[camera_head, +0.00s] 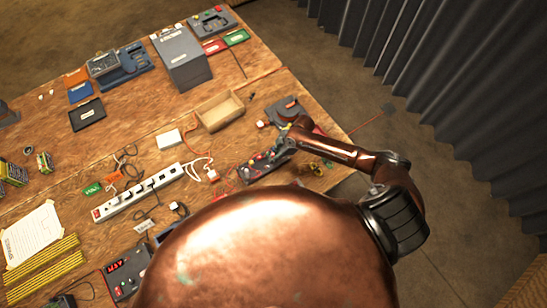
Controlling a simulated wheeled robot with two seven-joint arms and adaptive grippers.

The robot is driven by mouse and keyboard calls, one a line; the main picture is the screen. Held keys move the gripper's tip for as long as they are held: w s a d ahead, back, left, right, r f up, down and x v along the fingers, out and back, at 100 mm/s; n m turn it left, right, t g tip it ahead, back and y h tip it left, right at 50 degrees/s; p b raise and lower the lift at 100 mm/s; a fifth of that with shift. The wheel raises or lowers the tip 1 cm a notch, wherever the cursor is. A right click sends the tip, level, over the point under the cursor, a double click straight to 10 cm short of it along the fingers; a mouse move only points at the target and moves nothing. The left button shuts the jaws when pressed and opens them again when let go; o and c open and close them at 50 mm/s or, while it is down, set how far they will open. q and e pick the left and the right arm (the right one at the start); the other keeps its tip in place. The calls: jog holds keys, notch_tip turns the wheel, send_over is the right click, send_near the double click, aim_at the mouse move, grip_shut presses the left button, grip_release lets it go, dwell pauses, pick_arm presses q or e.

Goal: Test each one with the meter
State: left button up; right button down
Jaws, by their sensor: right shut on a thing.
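A dark box with a lit red display (125,275) sits at the front left of the table and looks like the meter; its lower right is cut off by my own copper body. A white power strip (140,194) lies across the middle of the table. A small white plug-like block (212,175) with an orange cable lies by its right end. My right gripper (277,152), small in view, is low over the right side of the table beside a dark device with red ends (255,169). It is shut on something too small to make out. My left gripper is not in view.
An open wooden tray (221,112) and a white box (168,138) stand behind the power strip. A tall grey box (186,70) stands at the back. Yellow striped sticks (45,270) and a paper sheet (32,235) lie at left. Loose cables cross the middle.

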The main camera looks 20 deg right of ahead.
aim_at(273, 154)
jog(key=shift+f, duration=0.1)
jog(key=c, duration=1.9)
grip_release()
jog(key=shift+o, duration=0.4)
jog(key=shift+o, duration=1.1)
jog(key=shift+r+p, duration=3.25)
jog(key=shift+r, duration=0.55)
